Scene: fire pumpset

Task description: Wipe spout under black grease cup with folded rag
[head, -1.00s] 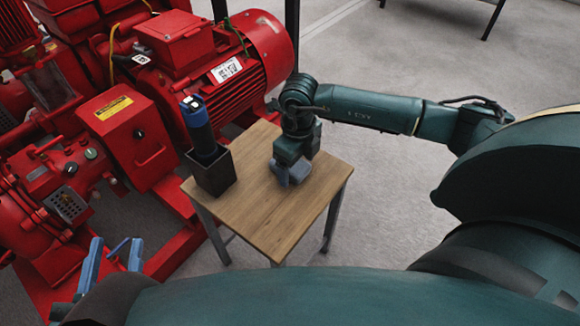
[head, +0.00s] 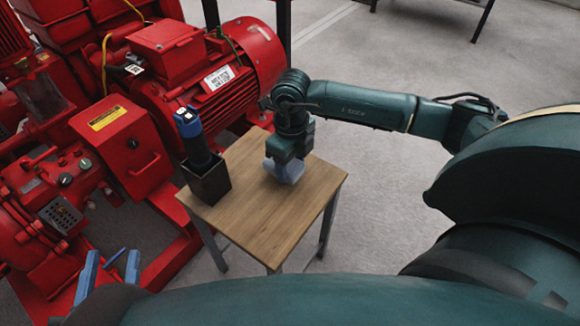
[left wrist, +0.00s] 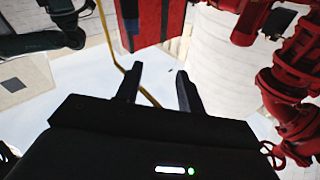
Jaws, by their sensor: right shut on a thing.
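My right gripper (head: 284,160) points down over the wooden table (head: 262,232) and is shut on a grey-blue folded rag (head: 284,173), at or just above the tabletop. The gripper partly covers the rag. My left gripper (head: 110,274) is low at the left edge of the head view, beside the red pumpset. Its two fingers stand apart and empty, as the left wrist view also shows (left wrist: 160,84). I cannot make out the black grease cup or its spout in either view.
A black open box (head: 208,181) holding a blue and black cylindrical tool (head: 192,137) stands at the table's left side. The red motor (head: 225,70) and red control box (head: 123,148) rise behind and left. The front of the tabletop is clear.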

